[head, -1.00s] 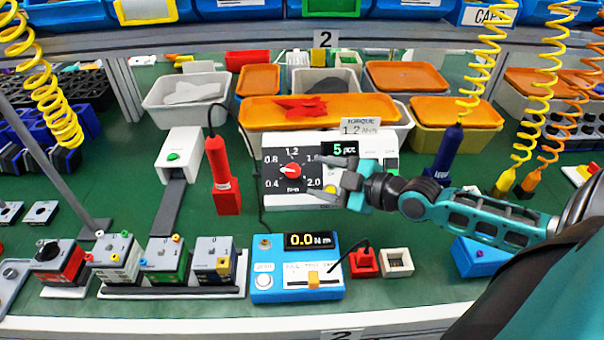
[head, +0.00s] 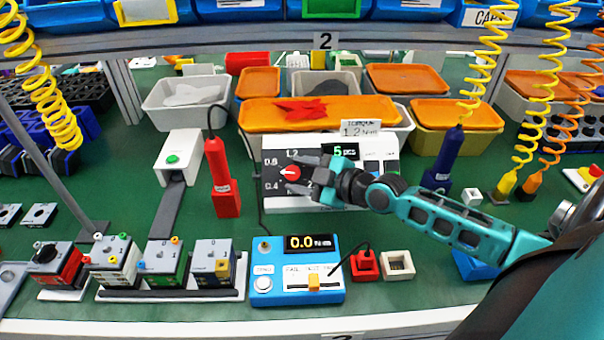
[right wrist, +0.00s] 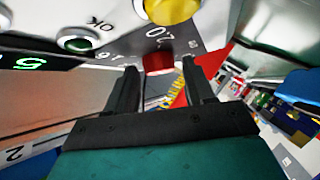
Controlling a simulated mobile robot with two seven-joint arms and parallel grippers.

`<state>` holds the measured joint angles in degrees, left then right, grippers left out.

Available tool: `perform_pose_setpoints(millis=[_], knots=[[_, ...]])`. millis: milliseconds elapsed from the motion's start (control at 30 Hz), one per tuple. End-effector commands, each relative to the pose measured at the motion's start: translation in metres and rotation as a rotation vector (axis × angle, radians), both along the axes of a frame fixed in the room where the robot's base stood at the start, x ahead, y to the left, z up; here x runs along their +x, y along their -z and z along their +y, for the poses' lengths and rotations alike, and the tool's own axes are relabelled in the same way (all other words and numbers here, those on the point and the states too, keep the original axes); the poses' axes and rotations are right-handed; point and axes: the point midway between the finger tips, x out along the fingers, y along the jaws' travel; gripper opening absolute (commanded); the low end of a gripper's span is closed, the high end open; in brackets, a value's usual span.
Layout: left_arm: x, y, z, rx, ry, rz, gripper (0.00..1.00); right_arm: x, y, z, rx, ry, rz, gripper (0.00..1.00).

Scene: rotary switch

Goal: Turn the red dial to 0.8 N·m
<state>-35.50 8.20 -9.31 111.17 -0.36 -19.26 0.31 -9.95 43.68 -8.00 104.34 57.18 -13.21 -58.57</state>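The red dial (head: 290,173) is on the dark face of a white box (head: 335,141), with the numbers 0.4, 0.8, 1.2 and 2.0 around it. Its white mark points roughly left; I cannot read the exact setting. My right gripper (head: 300,176) is at the dial from the right and hides part of the scale. In the right wrist view, the dial (right wrist: 158,62) shows between the two dark fingertips, with gaps beside it, so the gripper is open. My left gripper is not in view.
A sign on the box (head: 360,130) reads TORQUE 1.2 N·m. A red tool (head: 221,180) stands left of the box and a dark blue one (head: 443,160) stands right. A blue meter (head: 297,275) reading 0.0 N·m sits in front. Orange-lidded bins (head: 320,110) stand behind.

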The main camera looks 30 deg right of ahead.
Motion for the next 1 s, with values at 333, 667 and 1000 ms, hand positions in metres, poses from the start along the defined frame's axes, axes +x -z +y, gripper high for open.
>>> perform_pose_setpoints(millis=[333,667,1000], knots=[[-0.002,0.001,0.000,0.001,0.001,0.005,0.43,0.000,0.000,0.000,0.000,0.000,0.000,0.19],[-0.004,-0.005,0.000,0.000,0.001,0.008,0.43,0.000,-0.001,0.001,0.029,0.032,-0.014,0.06],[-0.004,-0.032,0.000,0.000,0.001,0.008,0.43,-0.002,0.001,0.005,0.187,0.216,-0.110,0.06]])
